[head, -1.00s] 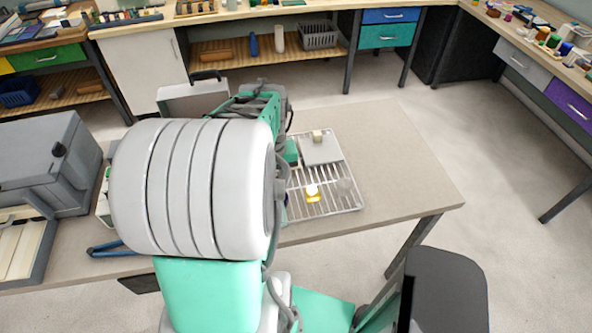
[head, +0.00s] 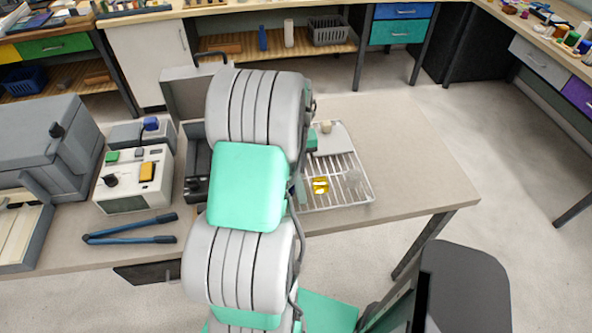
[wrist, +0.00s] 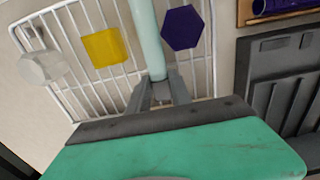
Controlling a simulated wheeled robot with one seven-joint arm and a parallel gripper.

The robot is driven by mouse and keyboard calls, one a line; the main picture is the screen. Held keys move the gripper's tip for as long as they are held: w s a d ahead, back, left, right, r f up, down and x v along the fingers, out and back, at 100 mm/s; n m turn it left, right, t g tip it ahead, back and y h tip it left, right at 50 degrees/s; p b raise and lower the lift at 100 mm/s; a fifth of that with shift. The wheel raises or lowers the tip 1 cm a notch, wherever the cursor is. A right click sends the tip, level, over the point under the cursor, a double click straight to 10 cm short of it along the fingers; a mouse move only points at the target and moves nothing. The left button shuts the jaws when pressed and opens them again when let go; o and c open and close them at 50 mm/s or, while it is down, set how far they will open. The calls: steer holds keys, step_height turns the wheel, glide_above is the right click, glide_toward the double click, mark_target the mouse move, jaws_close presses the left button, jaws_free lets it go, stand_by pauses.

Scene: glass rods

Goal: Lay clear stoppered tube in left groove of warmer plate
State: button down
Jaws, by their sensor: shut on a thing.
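My gripper (wrist: 160,92) is shut on a pale, see-through tube (wrist: 149,42), which runs up out of the top of the wrist view. Its far end and any stopper are out of frame. The gripper and tube are over or beside a white wire rack (wrist: 52,55); their height above it is unclear. In the head view my arm hides the gripper and tube, but the rack (head: 361,197) shows to the right. I cannot tell for sure which thing is the warmer plate; its left groove cannot be made out.
On the rack are a yellow piece (wrist: 104,47), a purple hexagonal piece (wrist: 181,27) and a clear piece (wrist: 42,67). A dark compartmented case (wrist: 285,105) lies to the right in the wrist view. A control box (head: 133,180) and blue-handled tool (head: 130,230) are left of my arm.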

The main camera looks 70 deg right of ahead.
steer(key=c, duration=1.6)
jaws_free()
steer(key=shift+f, duration=0.1)
steer(key=o, duration=0.4)
steer(key=shift+o, duration=0.2)
